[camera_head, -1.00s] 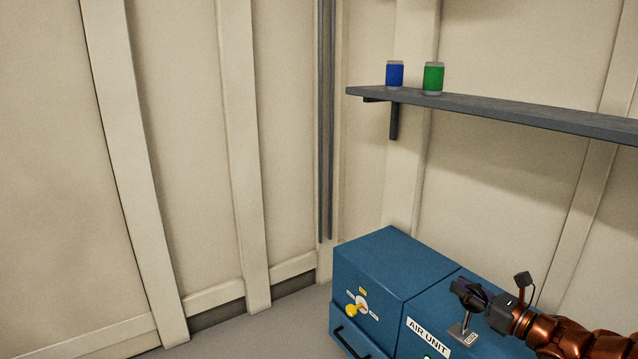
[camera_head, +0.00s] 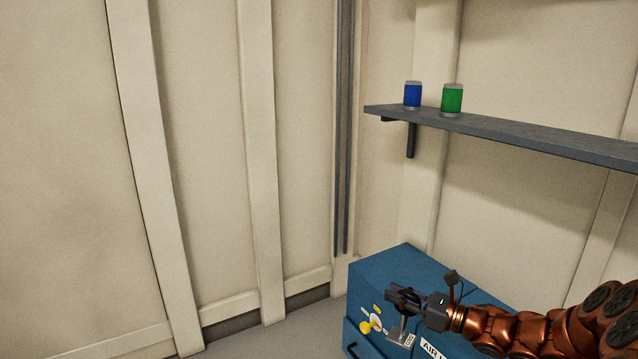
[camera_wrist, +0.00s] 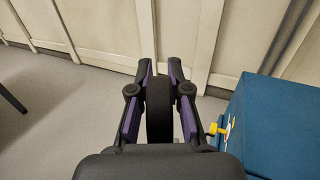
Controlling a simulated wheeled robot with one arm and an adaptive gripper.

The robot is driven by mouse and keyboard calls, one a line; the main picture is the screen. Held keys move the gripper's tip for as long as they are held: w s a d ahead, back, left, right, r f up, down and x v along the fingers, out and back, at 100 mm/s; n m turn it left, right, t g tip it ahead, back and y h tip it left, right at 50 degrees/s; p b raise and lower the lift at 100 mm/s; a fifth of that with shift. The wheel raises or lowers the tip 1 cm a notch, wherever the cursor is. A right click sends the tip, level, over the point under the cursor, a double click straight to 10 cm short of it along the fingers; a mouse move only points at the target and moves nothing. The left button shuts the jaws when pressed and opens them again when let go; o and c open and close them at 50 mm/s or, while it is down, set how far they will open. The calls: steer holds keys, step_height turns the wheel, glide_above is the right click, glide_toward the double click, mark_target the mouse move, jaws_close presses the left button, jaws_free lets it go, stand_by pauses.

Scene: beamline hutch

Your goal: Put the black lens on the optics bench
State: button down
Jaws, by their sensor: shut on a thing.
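My gripper (camera_head: 396,294) is shut on the black lens. In the wrist view the lens (camera_wrist: 159,108) is a dark, thick disc seen edge-on between the two fingers of the gripper (camera_wrist: 160,92). In the head view its grey post and foot (camera_head: 398,336), with a small white label, hang below the fingers, in front of the blue air unit. The lens's disc is mostly hidden by the fingers there. No optics bench can be made out in either view.
The blue air unit (camera_head: 385,270) with a yellow knob (camera_head: 371,325) stands close beside my gripper; it is at the right in the wrist view (camera_wrist: 275,120). A grey shelf (camera_head: 520,134) holds a blue can (camera_head: 412,96) and a green can (camera_head: 452,99). Open floor (camera_wrist: 75,110) lies left.

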step_height(320, 180, up, 23)
steer(key=p, duration=2.9)
steer(key=shift+f, duration=0.1)
